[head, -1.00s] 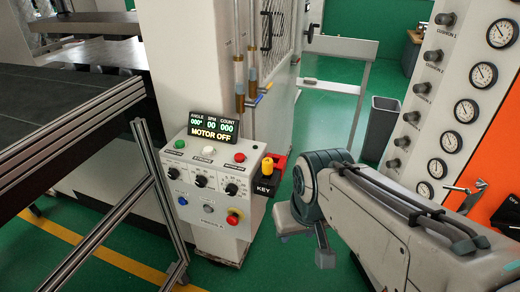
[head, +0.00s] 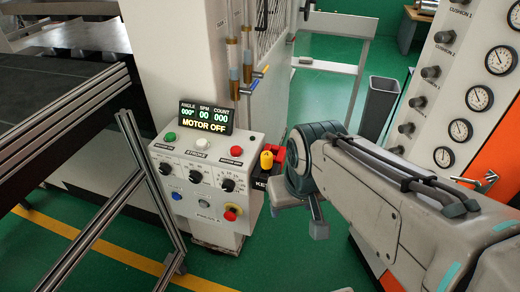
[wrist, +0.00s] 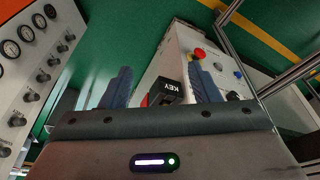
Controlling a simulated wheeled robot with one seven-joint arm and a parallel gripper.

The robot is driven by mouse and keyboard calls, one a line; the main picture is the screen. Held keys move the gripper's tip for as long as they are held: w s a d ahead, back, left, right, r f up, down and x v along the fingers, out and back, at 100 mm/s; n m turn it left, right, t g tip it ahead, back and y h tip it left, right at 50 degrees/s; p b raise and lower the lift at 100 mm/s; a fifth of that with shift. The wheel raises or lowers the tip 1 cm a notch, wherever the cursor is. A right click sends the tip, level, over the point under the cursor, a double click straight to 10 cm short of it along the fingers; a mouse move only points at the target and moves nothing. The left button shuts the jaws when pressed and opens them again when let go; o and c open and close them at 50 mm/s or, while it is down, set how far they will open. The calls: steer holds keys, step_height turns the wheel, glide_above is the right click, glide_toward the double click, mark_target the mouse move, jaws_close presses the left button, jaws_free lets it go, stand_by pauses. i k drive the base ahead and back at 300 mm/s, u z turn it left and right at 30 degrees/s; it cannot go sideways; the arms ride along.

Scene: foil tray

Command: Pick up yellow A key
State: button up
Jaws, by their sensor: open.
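The yellow key (head: 267,160) stands upright at the right side of the control box, on a black holder marked KEY (head: 262,183), with a red part (head: 279,154) beside it. In the head view my gripper (head: 317,222) is just right of and lower in the picture than the key, and my arm overlaps the holder's right side. In the wrist view my gripper (wrist: 162,82) is open. The black KEY holder (wrist: 169,93) shows between its fingers, apart from them as far as I can tell. I cannot make out the yellow key in the wrist view.
The control box (head: 205,175) has buttons, knobs and a red stop button (head: 231,214). A metal frame (head: 130,190) stands at left. A gauge panel (head: 450,90) and a grey bin (head: 379,107) are at right. Green floor is free below the box.

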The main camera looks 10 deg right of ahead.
mark_target(266, 157)
steer(key=u, duration=1.5)
steer(key=i, duration=0.9)
steer(key=z, duration=3.55)
